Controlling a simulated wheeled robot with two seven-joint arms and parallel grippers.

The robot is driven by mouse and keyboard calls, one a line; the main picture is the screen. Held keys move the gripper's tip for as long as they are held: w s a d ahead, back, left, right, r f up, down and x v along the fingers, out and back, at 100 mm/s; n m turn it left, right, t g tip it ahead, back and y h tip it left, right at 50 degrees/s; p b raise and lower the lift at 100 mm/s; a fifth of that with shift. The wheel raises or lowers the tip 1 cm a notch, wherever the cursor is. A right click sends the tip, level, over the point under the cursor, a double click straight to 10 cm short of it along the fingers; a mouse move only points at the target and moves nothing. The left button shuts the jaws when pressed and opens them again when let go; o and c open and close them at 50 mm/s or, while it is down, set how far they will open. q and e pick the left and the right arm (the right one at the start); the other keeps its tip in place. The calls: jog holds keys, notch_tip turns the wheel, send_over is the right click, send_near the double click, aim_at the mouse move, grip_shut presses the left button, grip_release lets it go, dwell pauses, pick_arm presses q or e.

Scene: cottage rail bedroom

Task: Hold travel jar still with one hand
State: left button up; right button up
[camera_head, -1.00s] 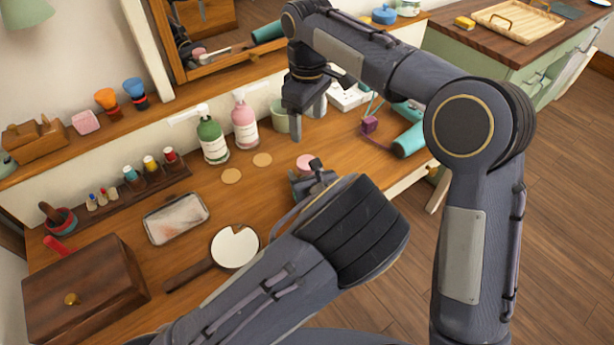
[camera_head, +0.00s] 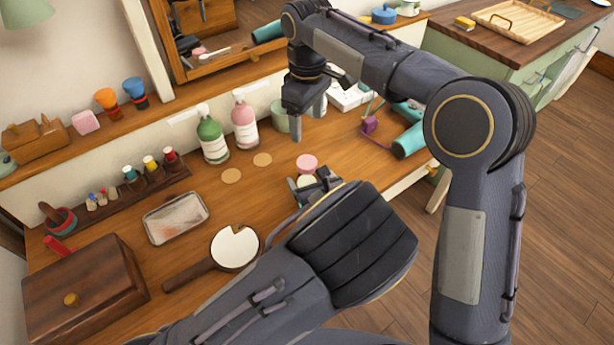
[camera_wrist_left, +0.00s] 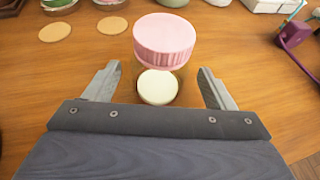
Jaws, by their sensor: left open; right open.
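A round ribbed pink lid (camera_wrist_left: 165,38), apparently the travel jar's, is just beyond my left gripper (camera_wrist_left: 159,78) in the left wrist view. A round cream-coloured piece (camera_wrist_left: 158,87) shows just below it, between the two fingers. I cannot tell whether lid and cream piece are joined. The left fingers are open, one on each side, apart from both. In the head view the pink lid (camera_head: 307,162) shows behind my left gripper (camera_head: 314,184), whose wrist hides part of the area. My right gripper (camera_head: 308,122) is open and empty above the table, farther back.
Green (camera_head: 212,140) and pink (camera_head: 244,123) pump bottles stand behind, with cork coasters (camera_head: 231,176) before them. A hand mirror (camera_head: 235,248), tray (camera_head: 176,218) and wooden box (camera_head: 84,288) lie left. A teal hair dryer (camera_head: 408,142) and purple cube (camera_head: 369,125) are right.

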aim_at(311, 181)
pick_arm(q)
jog(key=shift+v, duration=1.85)
